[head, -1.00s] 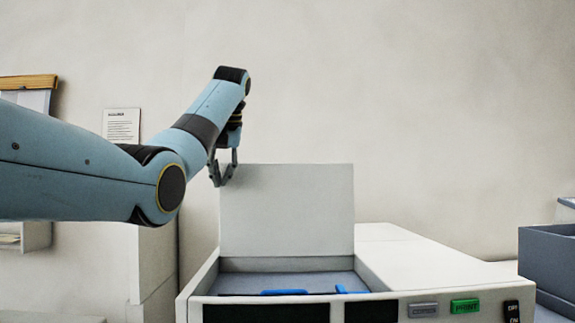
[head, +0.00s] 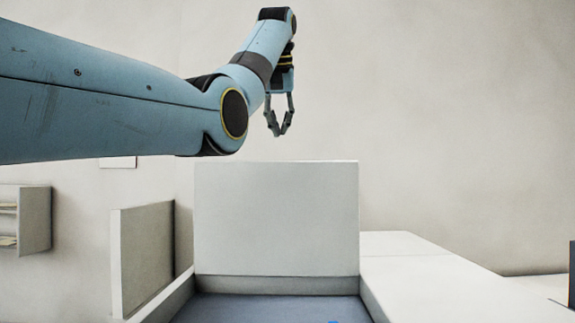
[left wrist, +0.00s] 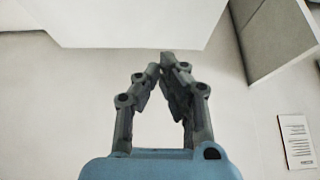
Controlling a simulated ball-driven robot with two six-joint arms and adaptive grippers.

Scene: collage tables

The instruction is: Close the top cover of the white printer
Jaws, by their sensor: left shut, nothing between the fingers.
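The white printer (head: 430,285) stands in front of me in the head view. Its top cover (head: 277,218) is upright, open, at the back of the grey recess (head: 270,308). My left gripper (head: 279,134) is shut and empty. It is above the cover's top edge in the head view, pointing down, with a small gap in the picture. In the left wrist view the closed fingertips (left wrist: 165,60) show just below the edge of a white panel (left wrist: 130,22), which seems to be the cover. My right gripper is not in view.
A white upright panel (head: 147,255) stands left of the printer. A wall shelf (head: 30,218) is at the far left. A sheet with text (left wrist: 296,141) shows at the right of the left wrist view.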

